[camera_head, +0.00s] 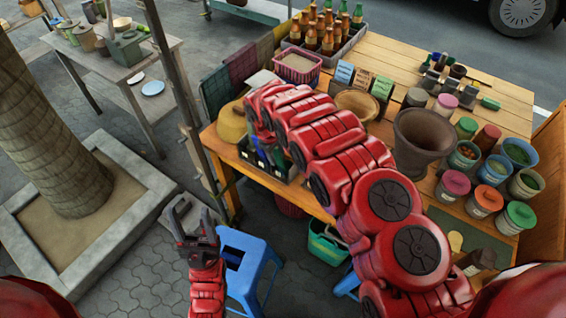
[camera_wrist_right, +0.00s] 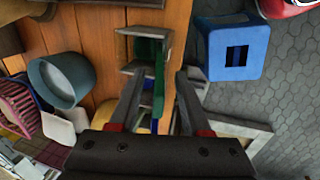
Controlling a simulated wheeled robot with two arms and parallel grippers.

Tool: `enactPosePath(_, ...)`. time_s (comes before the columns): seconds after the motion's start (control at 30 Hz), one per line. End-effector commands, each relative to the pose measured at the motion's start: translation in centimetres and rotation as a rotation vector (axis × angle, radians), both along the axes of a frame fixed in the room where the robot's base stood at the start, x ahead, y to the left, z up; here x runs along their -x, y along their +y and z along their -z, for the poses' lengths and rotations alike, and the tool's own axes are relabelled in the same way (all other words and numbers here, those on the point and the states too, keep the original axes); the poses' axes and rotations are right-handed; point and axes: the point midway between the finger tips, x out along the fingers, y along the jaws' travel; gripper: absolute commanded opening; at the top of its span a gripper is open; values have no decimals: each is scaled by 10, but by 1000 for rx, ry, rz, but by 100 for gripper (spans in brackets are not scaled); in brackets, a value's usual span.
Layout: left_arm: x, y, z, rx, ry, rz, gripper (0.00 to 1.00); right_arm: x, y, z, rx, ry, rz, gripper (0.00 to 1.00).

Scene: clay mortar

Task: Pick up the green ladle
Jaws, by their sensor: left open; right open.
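A green upright piece that looks like the green ladle (camera_wrist_right: 158,68) shows between the fingers of my right gripper (camera_wrist_right: 159,80) in the right wrist view. It stands in a grey-edged utensil holder (camera_wrist_right: 126,31). The right gripper is open, with one finger on each side of the green piece and no clear contact. In the head view the dark utensil holder (camera_head: 283,168) sits at the table's left corner, and my red right arm hides most of the gripper and the ladle. My left gripper (camera_head: 194,214) is open and empty, off the table beside the blue stool.
The blue stool (camera_head: 248,262) stands by the table's near-left side. A large mortar (camera_head: 422,140) and several lidded jars fill the table's right part. A green bucket (camera_head: 325,247) is below.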

Motion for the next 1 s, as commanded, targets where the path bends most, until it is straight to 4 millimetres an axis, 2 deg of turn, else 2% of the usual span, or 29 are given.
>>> enactPosePath(0.07,0,0,-13,0,0,0,60,-1,-3,5,-2,1,2,48)
enactPosePath(0.13,0,0,-12,0,0,0,60,-2,-3,15,-2,2,1,48)
enactPosePath(0.3,0,0,-16,0,0,0,60,-5,-5,26,-1,-1,0,48)
enactPosePath(0.63,0,0,-16,0,0,0,60,-6,-6,29,0,-2,1,48)
enactPosePath(0.67,0,0,-16,0,0,0,60,-6,-6,29,0,-1,1,44)
enactPosePath(0.9,0,0,-16,0,0,0,60,-5,-6,29,0,-1,1,1)
enactPosePath(1.0,0,0,-16,0,0,0,60,-5,-6,29,0,-1,1,0)
